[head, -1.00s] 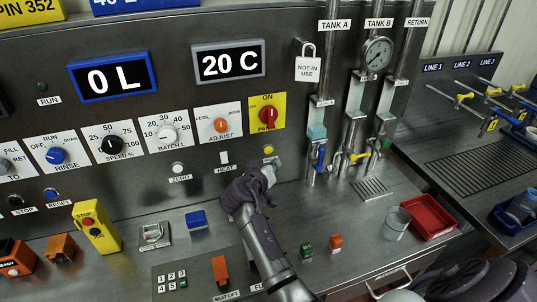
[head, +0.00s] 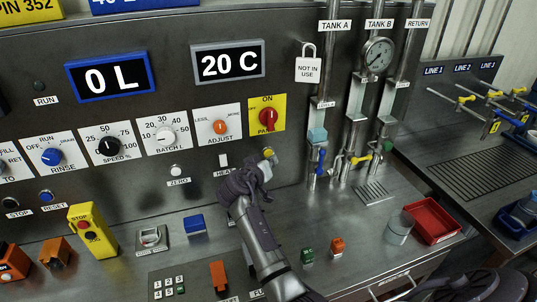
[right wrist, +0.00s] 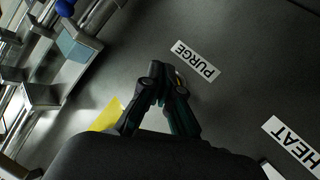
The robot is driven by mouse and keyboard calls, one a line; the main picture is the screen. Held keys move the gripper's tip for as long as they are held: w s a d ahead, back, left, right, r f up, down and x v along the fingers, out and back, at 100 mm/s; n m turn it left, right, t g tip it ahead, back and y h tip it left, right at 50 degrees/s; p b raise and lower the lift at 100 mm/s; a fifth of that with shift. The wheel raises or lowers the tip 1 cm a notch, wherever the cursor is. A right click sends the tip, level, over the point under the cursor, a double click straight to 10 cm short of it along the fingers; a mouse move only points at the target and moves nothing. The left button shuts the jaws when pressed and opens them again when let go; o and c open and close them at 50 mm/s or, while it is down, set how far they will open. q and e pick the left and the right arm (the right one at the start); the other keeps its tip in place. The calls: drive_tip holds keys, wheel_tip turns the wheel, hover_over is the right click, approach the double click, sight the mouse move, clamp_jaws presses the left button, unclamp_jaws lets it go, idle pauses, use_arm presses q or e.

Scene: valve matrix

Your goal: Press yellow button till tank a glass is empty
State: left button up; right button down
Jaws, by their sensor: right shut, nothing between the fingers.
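The yellow button (head: 268,152) is on the steel panel below the yellow PARK switch plate. My right gripper (head: 265,168) is shut and empty, with its fingertips just below and in front of the button. In the right wrist view, the shut fingertips (right wrist: 165,78) are beside the PURGE label (right wrist: 195,61) and hide most of the button. Whether they touch it I cannot tell. My left gripper is not in view.
A HEAT label (right wrist: 292,143) is near the fingers. Small green and orange blocks lie nearer.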

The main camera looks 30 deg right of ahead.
drive_tip(key=shift+w, duration=0.1)
idle(0.7)
drive_tip(key=shift+w+d+b, duration=0.1)
drive_tip(key=shift+w+b, duration=0.25)
drive_tip(key=shift+b, duration=0.1)
drive_tip(key=shift+w+d+b, duration=0.1)
drive_tip(key=shift+w+b, duration=0.3)
drive_tip(key=shift+b, duration=0.05)
idle(0.5)
drive_tip(key=shift+s+r, duration=0.1)
drive_tip(key=shift+s+a+p, duration=0.2)
drive_tip(key=shift+s+p, duration=0.2)
drive_tip(key=shift+s, duration=0.35)
